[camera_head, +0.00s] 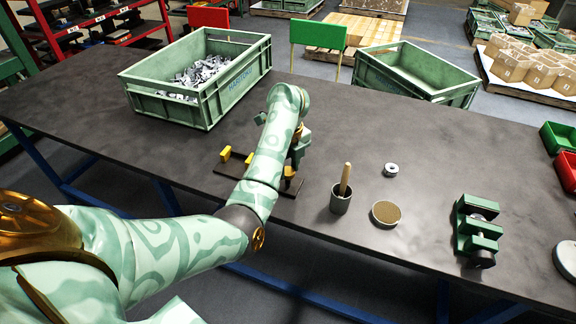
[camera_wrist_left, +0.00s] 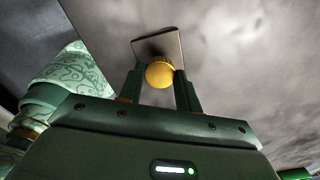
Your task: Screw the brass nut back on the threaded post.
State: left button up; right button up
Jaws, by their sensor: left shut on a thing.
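My left gripper (camera_head: 291,172) is low over the dark base plate (camera_head: 232,170) on the table; my forearm covers part of it in the head view. In the left wrist view, the fingers of my left gripper (camera_wrist_left: 159,88) are closed on a rounded brass-coloured piece, which I take as the brass nut (camera_wrist_left: 159,74). A flat dark plate (camera_wrist_left: 157,42) lies just beyond it. I cannot make out the threaded post, or whether the nut touches it. My right gripper is in neither view.
Yellow blocks (camera_head: 225,154) stand on the base plate's left part. To the right are a cup (camera_head: 341,203) with a wooden handle, a round brown-topped dish (camera_head: 385,213), a metal ring (camera_head: 391,169) and a green vise (camera_head: 477,230). A crate of metal parts (camera_head: 176,116) stands behind.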

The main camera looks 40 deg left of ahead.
pick_arm(q)
jog(key=shift+r+m+p, duration=0.2)
jog(key=shift+m+p, duration=0.2)
jog(key=shift+m, duration=0.5)
jog(key=shift+f+m+p, duration=0.15)
jog(key=shift+m+p, duration=0.3)
jog(key=shift+m, duration=0.65)
jog(key=shift+m+p, duration=0.55)
jog(key=shift+m, duration=0.55)
jog(key=shift+m+p, duration=0.35)
jog(key=shift+m, duration=0.65)
jog(key=shift+m+p, duration=0.6)
jog(key=shift+m, duration=0.4)
jog(key=shift+m+p, duration=0.35)
jog(key=shift+m, duration=0.65)
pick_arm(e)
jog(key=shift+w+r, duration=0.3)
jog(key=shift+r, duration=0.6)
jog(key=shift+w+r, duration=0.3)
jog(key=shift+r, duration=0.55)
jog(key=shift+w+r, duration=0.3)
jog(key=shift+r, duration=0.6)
